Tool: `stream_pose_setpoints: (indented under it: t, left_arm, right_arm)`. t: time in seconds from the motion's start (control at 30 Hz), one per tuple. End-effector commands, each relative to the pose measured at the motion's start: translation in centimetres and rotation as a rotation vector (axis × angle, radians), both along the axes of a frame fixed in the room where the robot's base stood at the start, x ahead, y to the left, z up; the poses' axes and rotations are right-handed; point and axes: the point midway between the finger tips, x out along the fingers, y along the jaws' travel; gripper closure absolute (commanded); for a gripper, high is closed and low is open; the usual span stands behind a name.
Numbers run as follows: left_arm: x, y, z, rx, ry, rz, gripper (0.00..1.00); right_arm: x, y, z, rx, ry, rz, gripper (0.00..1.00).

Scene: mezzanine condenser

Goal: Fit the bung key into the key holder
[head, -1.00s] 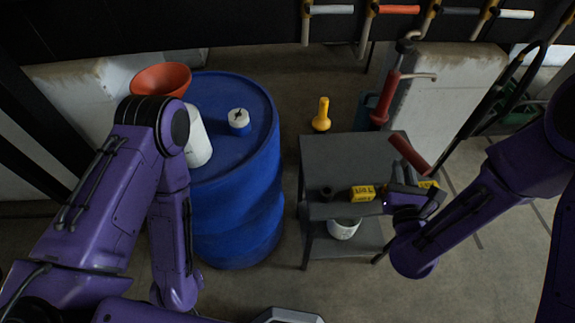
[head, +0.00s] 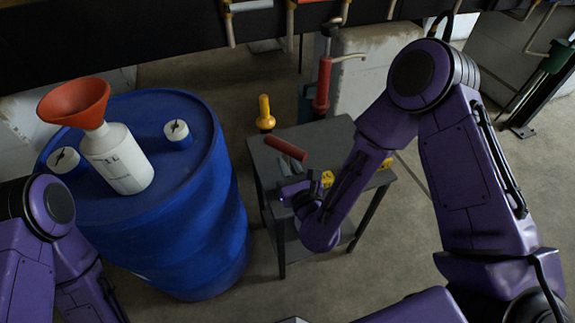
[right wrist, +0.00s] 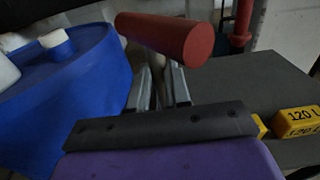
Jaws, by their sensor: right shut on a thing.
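The bung key has a red cylindrical handle (head: 286,149), which also shows large in the right wrist view (right wrist: 168,36). My right gripper (head: 288,186) is shut on the key below this handle and holds it over the left part of the dark table (head: 320,139). In the right wrist view the two fingers (right wrist: 160,86) close on a shank, largely hidden beneath the handle. I cannot make out the key holder now; my right gripper and forearm cover the near part of the tabletop. My left gripper is out of view; only its arm shows.
A blue drum (head: 190,235) stands left of the table, carrying a white bottle (head: 120,165) with an orange funnel (head: 76,103). Yellow 120 L blocks (right wrist: 297,121) lie right of my gripper. A yellow-handled item (head: 265,114) and a red pump (head: 322,86) stand behind.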

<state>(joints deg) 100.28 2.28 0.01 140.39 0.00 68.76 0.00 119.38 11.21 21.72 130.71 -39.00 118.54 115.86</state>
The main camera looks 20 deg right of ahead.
Motion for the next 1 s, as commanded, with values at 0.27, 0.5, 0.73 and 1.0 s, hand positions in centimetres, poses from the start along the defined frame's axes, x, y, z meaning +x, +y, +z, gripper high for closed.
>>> stream_pose_setpoints:
  t: [0.27,0.5,0.73,1.0]
  left_arm:
    - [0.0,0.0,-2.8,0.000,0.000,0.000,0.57]
    - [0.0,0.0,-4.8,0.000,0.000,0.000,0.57]
    - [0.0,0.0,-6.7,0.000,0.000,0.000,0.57]
    - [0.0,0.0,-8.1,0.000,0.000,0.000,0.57]
  right_arm:
    - [0.0,0.0,-2.8,-0.001,0.000,0.000,1.00]
    - [0.0,0.0,-4.8,0.000,0.000,0.000,1.00]
    - [0.0,0.0,-6.7,0.000,0.000,0.001,1.00]
    - [0.0,0.0,-8.1,-0.001,0.000,0.000,1.00]
